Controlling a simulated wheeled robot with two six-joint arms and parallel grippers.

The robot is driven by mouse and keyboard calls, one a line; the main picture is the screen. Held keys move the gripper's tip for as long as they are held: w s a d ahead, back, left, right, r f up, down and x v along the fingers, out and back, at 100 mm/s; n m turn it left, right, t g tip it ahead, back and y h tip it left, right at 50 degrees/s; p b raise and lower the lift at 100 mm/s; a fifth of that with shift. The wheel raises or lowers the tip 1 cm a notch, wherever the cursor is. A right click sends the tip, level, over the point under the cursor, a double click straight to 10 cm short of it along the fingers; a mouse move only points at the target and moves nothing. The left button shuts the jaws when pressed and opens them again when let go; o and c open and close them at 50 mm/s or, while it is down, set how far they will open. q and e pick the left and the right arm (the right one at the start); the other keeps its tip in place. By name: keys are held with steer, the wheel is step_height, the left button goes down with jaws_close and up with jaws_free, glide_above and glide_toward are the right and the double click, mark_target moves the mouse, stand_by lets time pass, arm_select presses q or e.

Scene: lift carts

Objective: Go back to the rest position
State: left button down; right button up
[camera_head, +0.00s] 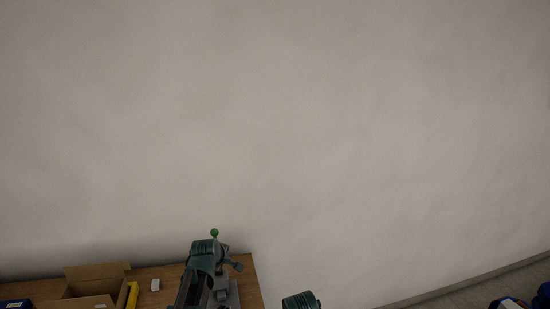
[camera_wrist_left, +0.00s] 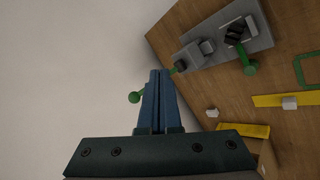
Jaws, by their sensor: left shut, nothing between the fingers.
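My left gripper (camera_wrist_left: 156,72) shows in the left wrist view with its two blue fingers pressed together and nothing between them. Its tips are close to the edge of a wooden table (camera_wrist_left: 186,25), near a grey fixture (camera_wrist_left: 262,38); I cannot tell how high above the table they are. In the head view a dark teal arm part of mine stands at the table's right end, and the left fingertips cannot be made out there. My right gripper is not in view.
An open cardboard box (camera_head: 95,273), a yellow bar (camera_head: 132,295) and a small white block (camera_head: 155,285) are on the table at lower left. Green-knobbed levers (camera_wrist_left: 250,67) stick out by the fixture. A bare wall (camera_head: 300,130) fills most of the head view. Blue objects (camera_head: 509,303) show at lower right.

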arm_select(q)
steer(key=s+d+f+m+g+b, duration=0.3)
steer(key=s+f+m, duration=0.3)
steer(key=s, duration=0.4)
steer(key=s+d+f+m+g+y+b, duration=0.1)
steer(key=s+d+f+m+g+b, duration=0.2)
steer(key=s, duration=0.8)
steer(key=s+d+f+m+g+y+b, duration=0.1)
steer(key=s+d+f+m+g+b, duration=0.1)
steer(key=s+d+f+m+b, duration=0.2)
steer(key=s+d+f+m, duration=0.3)
steer(key=s+f+m, duration=0.1)
steer(key=s, duration=0.3)
steer(key=shift+d+f+m+g+b, duration=0.2)
steer(key=shift+f+m+g+b, duration=0.15)
steer(key=shift+m, duration=0.25)
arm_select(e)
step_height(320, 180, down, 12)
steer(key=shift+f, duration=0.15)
arm_select(q)
steer(key=shift+w, duration=0.1)
